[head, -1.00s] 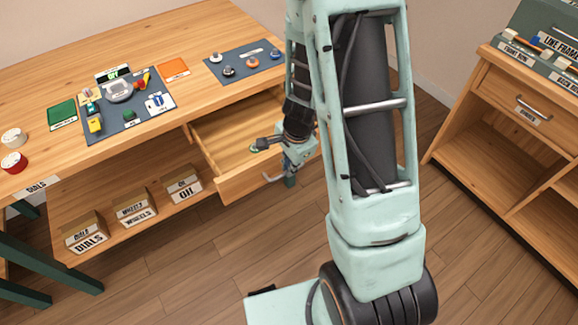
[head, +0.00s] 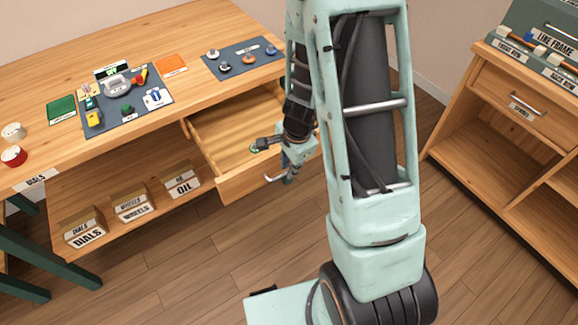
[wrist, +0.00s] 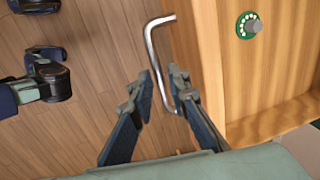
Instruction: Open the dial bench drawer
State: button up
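The dial bench drawer (head: 240,140) is pulled well out from under the bench top, and its inside shows. Its metal handle (head: 272,178) also shows in the wrist view (wrist: 159,62), running between the two fingertips of my gripper (wrist: 161,72). The fingers are apart, with a visible gap on each side of the bar, and I see no clear contact. In the head view my gripper (head: 292,166) is at the drawer front, partly hidden by my arm. A green dial with a grey knob (wrist: 250,25) lies in the drawer.
The dial bench (head: 60,100) carries grey mats with phone parts. Boxes labelled dials, wheels and oil (head: 181,180) stand on its lower shelf. A wooden cabinet (head: 490,130) stands at the right.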

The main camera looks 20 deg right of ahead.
notch_tip(320, 180, up, 12)
jog(key=s, duration=0.2)
jog(key=shift+d, duration=0.35)
jog(key=shift+f, duration=0.1)
dwell(0.4)
